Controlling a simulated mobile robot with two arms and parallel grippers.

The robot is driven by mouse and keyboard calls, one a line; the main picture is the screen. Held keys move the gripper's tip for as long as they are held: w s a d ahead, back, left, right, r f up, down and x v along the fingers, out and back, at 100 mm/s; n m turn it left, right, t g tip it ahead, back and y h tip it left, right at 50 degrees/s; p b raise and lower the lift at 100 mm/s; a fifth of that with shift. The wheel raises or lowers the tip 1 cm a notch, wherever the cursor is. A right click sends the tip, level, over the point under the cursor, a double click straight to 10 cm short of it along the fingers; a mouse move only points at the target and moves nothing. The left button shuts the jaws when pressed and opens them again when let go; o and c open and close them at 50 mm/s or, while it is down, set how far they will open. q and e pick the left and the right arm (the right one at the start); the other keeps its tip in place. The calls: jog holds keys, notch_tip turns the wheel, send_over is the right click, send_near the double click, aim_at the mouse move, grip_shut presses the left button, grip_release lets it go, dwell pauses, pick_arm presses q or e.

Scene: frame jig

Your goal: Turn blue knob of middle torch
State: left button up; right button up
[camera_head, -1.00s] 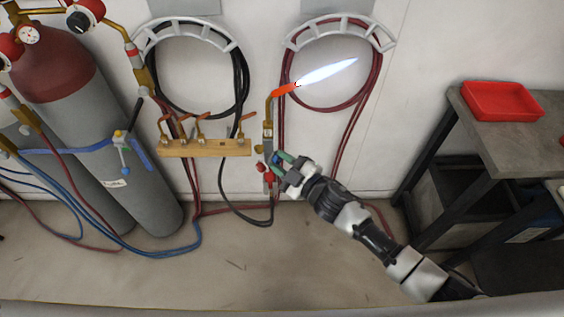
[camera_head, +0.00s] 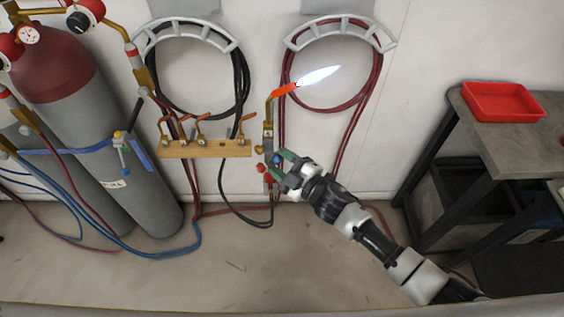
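The lit torch (camera_head: 268,118) stands upright beside the right end of the wooden rack, with an orange tip and a short white-blue flame (camera_head: 320,76). Its blue knob (camera_head: 276,160) shows low on the torch's right side, and a red knob (camera_head: 261,169) on its left. My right gripper (camera_head: 283,162) reaches in from the lower right, its green-tipped fingers at the blue knob. The fingers look apart around or beside the knob; I cannot tell whether they touch it. My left gripper is not in view.
A wooden rack (camera_head: 205,149) holds several torch tips. Grey gas cylinders (camera_head: 75,110) stand at left, with hoses on the floor. Coiled hoses hang on wall brackets (camera_head: 340,28). A table (camera_head: 515,135) with a red tray (camera_head: 503,99) stands at right. The floor in front is open.

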jog(key=shift+o, duration=0.3)
jog(key=shift+d, duration=0.1)
jog(key=shift+s+d+f, duration=0.1)
jog(key=shift+s+d, duration=0.1)
jog(key=shift+s, duration=0.05)
jog(key=b+v, duration=0.1)
jog(key=v, duration=0.9)
jog(key=shift+b, duration=0.4)
dwell(0.5)
